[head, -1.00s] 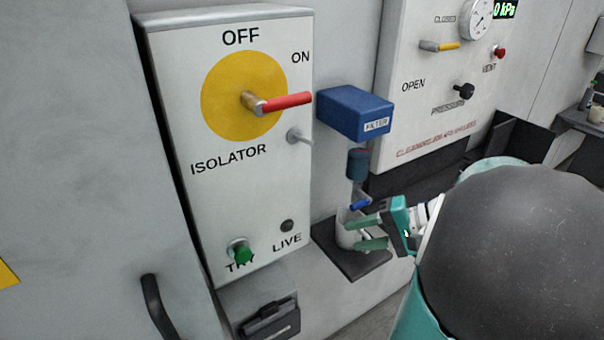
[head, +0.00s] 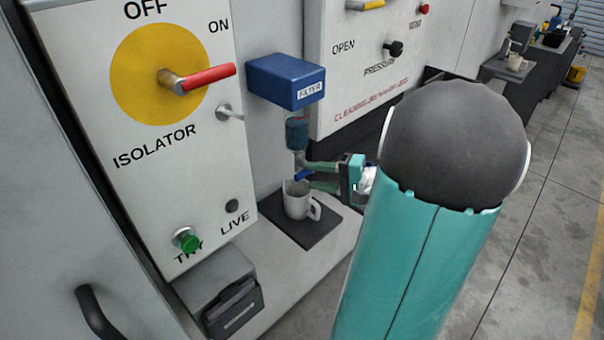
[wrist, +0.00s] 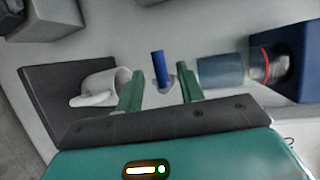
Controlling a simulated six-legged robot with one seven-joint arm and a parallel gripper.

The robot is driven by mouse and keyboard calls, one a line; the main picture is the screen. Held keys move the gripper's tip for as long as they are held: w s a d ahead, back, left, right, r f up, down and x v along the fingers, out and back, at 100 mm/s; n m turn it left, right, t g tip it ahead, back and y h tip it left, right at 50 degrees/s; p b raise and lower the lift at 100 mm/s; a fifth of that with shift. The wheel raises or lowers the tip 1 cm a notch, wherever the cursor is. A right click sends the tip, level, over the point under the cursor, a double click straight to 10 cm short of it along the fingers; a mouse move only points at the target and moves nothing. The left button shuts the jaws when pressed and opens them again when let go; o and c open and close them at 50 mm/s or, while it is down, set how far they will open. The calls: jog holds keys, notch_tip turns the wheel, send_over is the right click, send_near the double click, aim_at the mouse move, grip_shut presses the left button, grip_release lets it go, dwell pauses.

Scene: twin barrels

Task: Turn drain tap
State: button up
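The drain tap has a small blue handle (head: 303,175) under the filter bowl (head: 297,134), which hangs below the blue box marked FILTER (head: 285,82). In the wrist view the blue tap handle (wrist: 160,69) lies between and just beyond my two green fingertips. My gripper (head: 307,174) is open, its fingers apart, one above and one below the handle in the head view. It also shows in the wrist view (wrist: 158,85). I cannot tell whether a finger touches the handle. A white mug (head: 298,200) stands below the tap on a dark mat (head: 318,228).
The isolator panel (head: 150,215) with its red handle (head: 208,77) and green TRY button (head: 187,240) stands left of the filter. A pressure panel (head: 350,95) is behind. A dark box (head: 234,308) sits at the lower front. The floor at right is open.

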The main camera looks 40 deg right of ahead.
aim_at(306, 175)
jog(key=x, duration=0.4)
jog(key=shift+w+a, duration=0.1)
jog(key=shift+w, duration=0.15)
grip_shut()
